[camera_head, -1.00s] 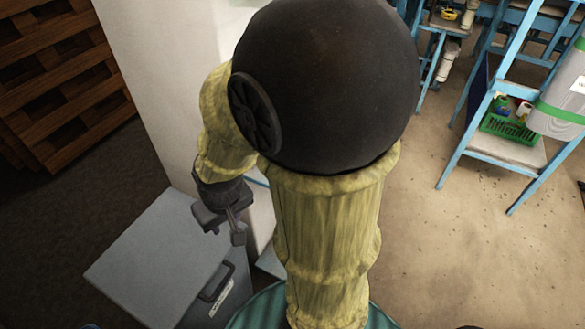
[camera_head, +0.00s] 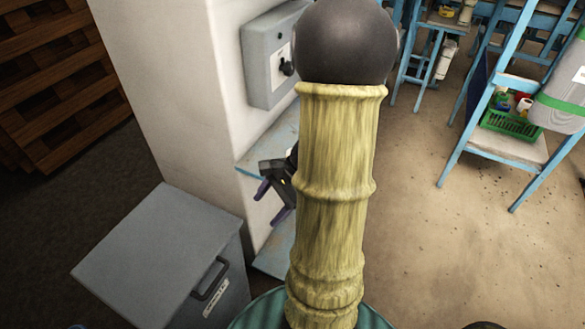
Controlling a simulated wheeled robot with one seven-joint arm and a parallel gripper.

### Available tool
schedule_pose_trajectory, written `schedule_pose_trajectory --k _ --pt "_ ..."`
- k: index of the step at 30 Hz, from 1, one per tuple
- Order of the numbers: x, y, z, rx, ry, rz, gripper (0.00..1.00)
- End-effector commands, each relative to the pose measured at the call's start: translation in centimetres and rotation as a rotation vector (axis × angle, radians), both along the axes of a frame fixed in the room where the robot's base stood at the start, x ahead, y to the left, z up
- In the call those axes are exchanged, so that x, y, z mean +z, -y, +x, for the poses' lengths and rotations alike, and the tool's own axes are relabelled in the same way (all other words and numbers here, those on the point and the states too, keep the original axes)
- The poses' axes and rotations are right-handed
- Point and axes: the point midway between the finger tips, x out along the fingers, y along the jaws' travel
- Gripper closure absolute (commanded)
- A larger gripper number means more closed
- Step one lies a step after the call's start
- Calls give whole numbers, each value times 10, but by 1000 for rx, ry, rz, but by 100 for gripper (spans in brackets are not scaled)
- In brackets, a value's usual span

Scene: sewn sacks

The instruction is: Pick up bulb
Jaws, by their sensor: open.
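No bulb can be made out in the head view. My gripper (camera_head: 271,203) shows just left of my arm, dark with two spread fingers pointing down and left. It is open, and I see nothing between its fingers. It is beside a small pale-blue shelf (camera_head: 252,162) on the white pillar; whether it touches the shelf I cannot tell. My arm hides part of the gripper and much of the shelf.
A grey box (camera_head: 285,60) with a black knob is on the white pillar (camera_head: 165,80). A grey lidded cabinet (camera_head: 155,250) stands at lower left. Blue racks, one with a green basket (camera_head: 512,123), stand at right. Sandy floor (camera_head: 440,240) there is mostly clear.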

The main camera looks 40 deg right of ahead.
Motion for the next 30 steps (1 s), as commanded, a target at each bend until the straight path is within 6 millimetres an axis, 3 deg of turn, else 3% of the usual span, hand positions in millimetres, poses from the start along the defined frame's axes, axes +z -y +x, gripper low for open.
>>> schedule_pose_trajectory --k 1,8,12,16,20,30 --pt "-9 16 1 -118 1 62 40" --pt "-18 92 8 -615 74 349 40" --pt "-20 149 -1 -887 164 506 40" --pt "-19 190 -14 -1056 241 601 40" --pt "-17 207 -21 -1121 278 637 40" --pt "-17 205 -17 -1115 276 637 40"
